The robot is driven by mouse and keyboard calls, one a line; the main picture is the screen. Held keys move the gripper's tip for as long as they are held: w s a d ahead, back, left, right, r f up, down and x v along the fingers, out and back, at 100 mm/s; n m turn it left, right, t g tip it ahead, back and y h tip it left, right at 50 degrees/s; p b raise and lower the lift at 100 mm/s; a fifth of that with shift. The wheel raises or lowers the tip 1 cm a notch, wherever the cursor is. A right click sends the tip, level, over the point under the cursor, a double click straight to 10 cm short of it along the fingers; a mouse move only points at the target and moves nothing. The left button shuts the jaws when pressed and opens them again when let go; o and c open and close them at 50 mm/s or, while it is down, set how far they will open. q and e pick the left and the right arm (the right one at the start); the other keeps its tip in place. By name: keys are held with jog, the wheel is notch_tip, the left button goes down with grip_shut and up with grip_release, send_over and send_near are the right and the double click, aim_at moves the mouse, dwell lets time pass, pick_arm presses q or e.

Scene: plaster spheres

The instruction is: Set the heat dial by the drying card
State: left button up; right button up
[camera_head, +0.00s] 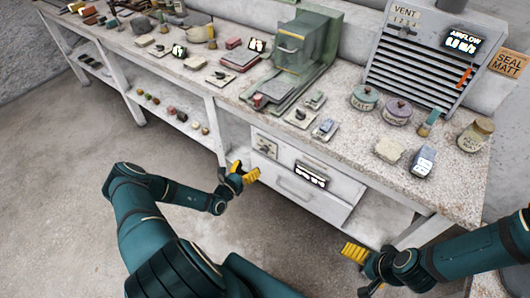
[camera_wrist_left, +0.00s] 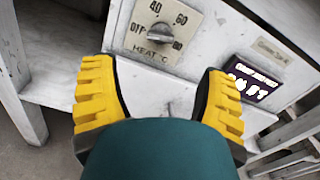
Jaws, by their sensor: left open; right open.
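The heat dial (camera_wrist_left: 159,34) is a grey knob on a pale plate marked OFF, 40, 60 and HEAT °C; its exact setting is hard to read. In the head view its plate (camera_head: 266,146) is on the white cabinet front under the bench. My left gripper (camera_head: 245,175) is open and empty, just in front of and below the dial; its yellow fingers (camera_wrist_left: 160,100) are spread apart, not touching the knob. My right gripper (camera_head: 356,252) is open at the lower right, away from the dial. An orange card (camera_head: 508,63) reads SEAL MATT; I cannot tell whether it is the drying card.
A lit display (camera_wrist_left: 250,90) sits right of the dial, above a drawer (camera_head: 305,192) with a bar handle. The speckled bench top (camera_head: 455,180) holds lidded pots, a green press (camera_head: 295,50) and small tools. A vent panel (camera_head: 420,60) stands behind. The floor in front is clear.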

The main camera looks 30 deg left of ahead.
aim_at(263, 150)
pick_arm(q)
jog(key=w, duration=0.3)
jog(key=w+b, duration=0.1)
jog(key=w, duration=0.3)
jog(key=w+b, duration=0.1)
jog(key=w, duration=0.2)
jog(key=shift+w+d, duration=0.15)
jog(key=shift+d, duration=0.25)
jog(key=c, duration=1.2)
jog(key=shift+r+m+p, duration=0.15)
jog(key=shift+m+p, duration=1.05)
jog(key=shift+m, duration=0.1)
jog(key=m+p, duration=0.2)
jog(key=m, duration=0.1)
jog(key=shift+m+p, duration=0.3)
jog(key=m+p, duration=0.2)
jog(key=m, duration=0.2)
jog(key=shift+m+p, duration=1.05)
jog(key=shift+m, duration=0.85)
jog(key=shift+a, duration=0.1)
